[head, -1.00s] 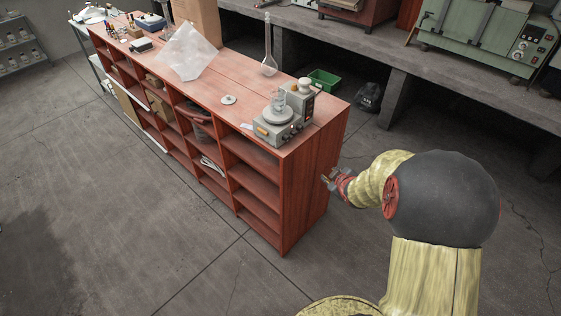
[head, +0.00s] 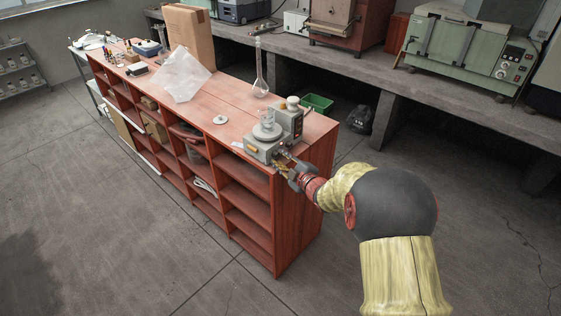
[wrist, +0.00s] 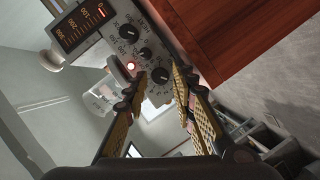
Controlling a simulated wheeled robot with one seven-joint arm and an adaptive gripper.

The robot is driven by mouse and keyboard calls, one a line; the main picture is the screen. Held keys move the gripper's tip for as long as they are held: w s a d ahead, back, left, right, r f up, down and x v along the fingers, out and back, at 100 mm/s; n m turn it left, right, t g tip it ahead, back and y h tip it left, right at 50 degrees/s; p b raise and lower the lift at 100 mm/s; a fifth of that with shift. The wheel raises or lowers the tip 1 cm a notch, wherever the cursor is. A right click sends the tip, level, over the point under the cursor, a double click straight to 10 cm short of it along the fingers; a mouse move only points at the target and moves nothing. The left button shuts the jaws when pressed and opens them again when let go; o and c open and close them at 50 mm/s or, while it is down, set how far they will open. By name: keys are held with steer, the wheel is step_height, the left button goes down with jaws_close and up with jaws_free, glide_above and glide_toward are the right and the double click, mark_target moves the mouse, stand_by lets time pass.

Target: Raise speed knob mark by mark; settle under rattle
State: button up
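A grey bench device (head: 258,151) stands at the near right end of the red-brown cabinet top, with a small glass vessel (head: 266,117) on its round plate. I cannot read which is the speed knob.
The cabinet top (head: 232,97) also carries a tall glass flask (head: 260,84), a small white disc (head: 220,119), a crumpled clear bag (head: 183,76) and a cardboard box (head: 190,36). The floor in front is clear.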

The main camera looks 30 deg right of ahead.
steer(key=shift+w+f, duration=0.1)
steer(key=shift+w, duration=0.35)
jaws_close()
